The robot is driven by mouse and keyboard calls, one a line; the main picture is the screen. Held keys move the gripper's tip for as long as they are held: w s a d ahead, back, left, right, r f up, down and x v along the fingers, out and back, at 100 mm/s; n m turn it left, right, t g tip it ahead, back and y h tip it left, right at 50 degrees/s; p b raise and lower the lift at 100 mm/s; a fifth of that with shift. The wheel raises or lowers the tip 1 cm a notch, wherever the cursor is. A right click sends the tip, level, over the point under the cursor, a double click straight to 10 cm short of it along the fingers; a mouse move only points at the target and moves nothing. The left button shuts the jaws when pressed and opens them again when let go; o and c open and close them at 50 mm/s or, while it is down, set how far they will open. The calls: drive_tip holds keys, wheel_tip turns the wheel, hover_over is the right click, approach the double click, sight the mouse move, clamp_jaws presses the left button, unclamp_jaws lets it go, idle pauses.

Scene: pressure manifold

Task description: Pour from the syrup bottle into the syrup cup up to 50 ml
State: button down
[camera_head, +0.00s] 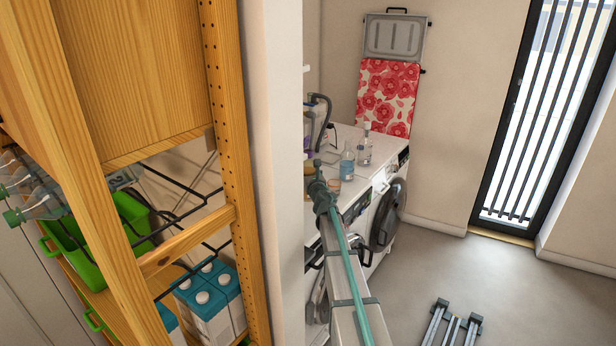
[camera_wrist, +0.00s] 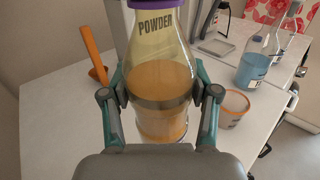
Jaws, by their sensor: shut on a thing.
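My gripper (camera_wrist: 160,97) is shut around the middle of a see-through bottle (camera_wrist: 160,75) with amber-brown contents. The word POWDER shows at its upper part, with a purple band above; no syrup label is readable. It looks about upright; I cannot tell whether its base touches the white worktop. A small cup (camera_wrist: 235,106) with an orange rim stands right of the gripper, apart from it; its marks are too small to read. In the head view my gripper (camera_head: 322,192) is over the worktop beside the cup (camera_head: 334,185), and the held bottle is mostly hidden.
A blue-liquid bottle (camera_wrist: 254,68) stands behind the cup, with a clear bottle (camera_head: 364,150) farther back. A wooden shelf (camera_head: 240,130) and wall edge stand left of my arm. The floor (camera_head: 440,265) at right is mostly clear.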

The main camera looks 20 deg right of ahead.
sight(309, 165)
drive_tip(key=shift+w+r+p, duration=0.1)
drive_tip(key=shift+r+p, duration=0.6)
drive_tip(key=shift+r, duration=1.35)
